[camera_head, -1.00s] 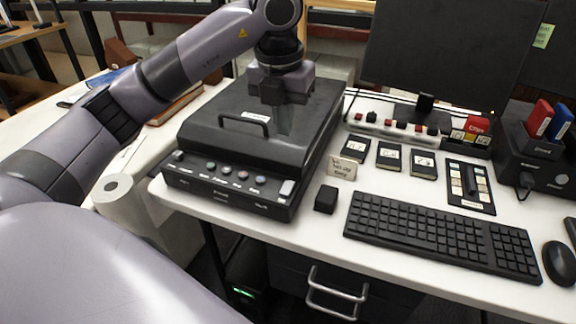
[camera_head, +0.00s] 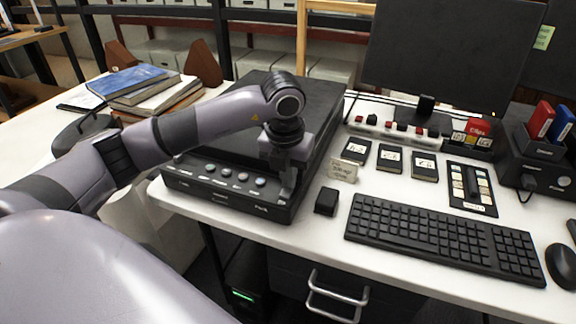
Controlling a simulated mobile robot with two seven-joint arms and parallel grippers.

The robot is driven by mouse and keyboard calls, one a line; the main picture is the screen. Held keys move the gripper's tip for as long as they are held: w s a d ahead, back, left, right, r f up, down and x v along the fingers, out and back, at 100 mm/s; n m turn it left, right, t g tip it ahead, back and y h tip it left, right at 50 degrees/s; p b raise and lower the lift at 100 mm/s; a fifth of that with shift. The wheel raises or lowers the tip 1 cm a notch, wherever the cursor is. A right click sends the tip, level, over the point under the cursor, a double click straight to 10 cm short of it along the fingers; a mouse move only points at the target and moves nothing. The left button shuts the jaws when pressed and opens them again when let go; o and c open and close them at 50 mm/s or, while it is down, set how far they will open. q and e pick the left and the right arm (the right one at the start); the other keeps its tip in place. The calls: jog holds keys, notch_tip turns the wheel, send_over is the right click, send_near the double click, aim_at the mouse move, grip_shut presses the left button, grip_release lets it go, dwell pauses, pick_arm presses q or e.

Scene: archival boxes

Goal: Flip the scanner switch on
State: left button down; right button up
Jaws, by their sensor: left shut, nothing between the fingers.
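The scanner (camera_head: 225,205) is a black box with a lid and a front panel with a row of round buttons (camera_head: 225,172), standing on the white desk. My left gripper (camera_head: 287,195) is shut and empty, pointing down at the right end of the front panel. The pale rocker switch that sits at that end is hidden behind the fingers, so I cannot tell its position or whether the fingers touch it. My right gripper is not in view.
A small black block (camera_head: 326,201) and a small sign (camera_head: 343,171) stand just right of the scanner. A keyboard (camera_head: 443,236), a mouse (camera_head: 560,265) and a monitor (camera_head: 450,55) are farther right. Books (camera_head: 150,88) are stacked at the back left.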

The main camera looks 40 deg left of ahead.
pick_arm(q)
jog(key=shift+f, duration=0.1)
jog(key=shift+f+b, duration=0.25)
jog(key=shift+b, duration=0.1)
jog(key=shift+w, duration=0.1)
jog(key=shift+f, duration=0.1)
jog(key=shift+s, duration=0.2)
jog(key=shift+s+d, duration=0.2)
jog(key=shift+s, duration=0.45)
